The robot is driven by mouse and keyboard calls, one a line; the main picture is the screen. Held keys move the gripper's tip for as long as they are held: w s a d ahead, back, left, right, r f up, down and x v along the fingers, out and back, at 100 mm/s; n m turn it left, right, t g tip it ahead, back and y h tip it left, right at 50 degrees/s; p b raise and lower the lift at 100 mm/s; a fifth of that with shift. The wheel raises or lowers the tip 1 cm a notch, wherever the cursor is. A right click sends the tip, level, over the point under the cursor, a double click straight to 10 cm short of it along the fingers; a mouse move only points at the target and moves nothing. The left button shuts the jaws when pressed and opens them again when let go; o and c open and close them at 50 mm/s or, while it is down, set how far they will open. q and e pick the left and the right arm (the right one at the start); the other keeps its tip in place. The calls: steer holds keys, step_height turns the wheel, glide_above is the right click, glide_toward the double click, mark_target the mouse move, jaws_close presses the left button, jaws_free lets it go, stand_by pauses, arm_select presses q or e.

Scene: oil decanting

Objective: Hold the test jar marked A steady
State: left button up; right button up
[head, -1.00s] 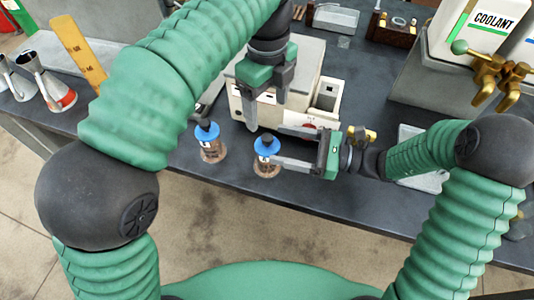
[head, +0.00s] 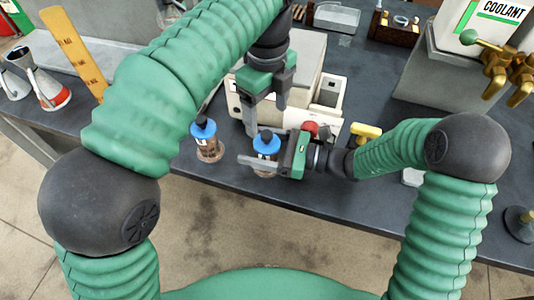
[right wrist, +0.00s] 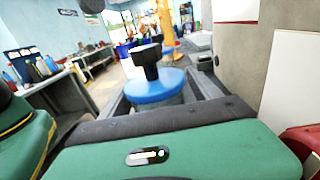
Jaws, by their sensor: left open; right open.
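Two small jars with blue lids and brown contents stand upright near the bench's front edge: a left jar (head: 207,142) and a right jar (head: 266,140). I cannot read a letter A on either. My right gripper (head: 250,152) is open at the right jar, one finger crossing in front of its body and the other mostly hidden. In the right wrist view, the blue lid with its black knob (right wrist: 158,85) sits between the open fingers; contact cannot be told. My left gripper (head: 265,115) is open and empty, pointing down above and behind the right jar.
A beige machine (head: 305,70) stands behind the jars, close to my left gripper. A coolant container (head: 480,30) with brass taps is at the right. Metal jugs (head: 45,85) and a yellow ruler (head: 75,50) are at the left. Bench right of the left jar is tight.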

mark_target(267, 133)
steer(key=shift+c, duration=0.3)
jaws_close()
arm_select(q)
steer(key=shift+o, duration=0.4)
steer(key=shift+o, duration=0.4)
steer(key=shift+r, duration=0.3)
step_height(267, 133, down, 8)
steer(key=n, duration=0.5)
steer(key=shift+f, duration=0.1)
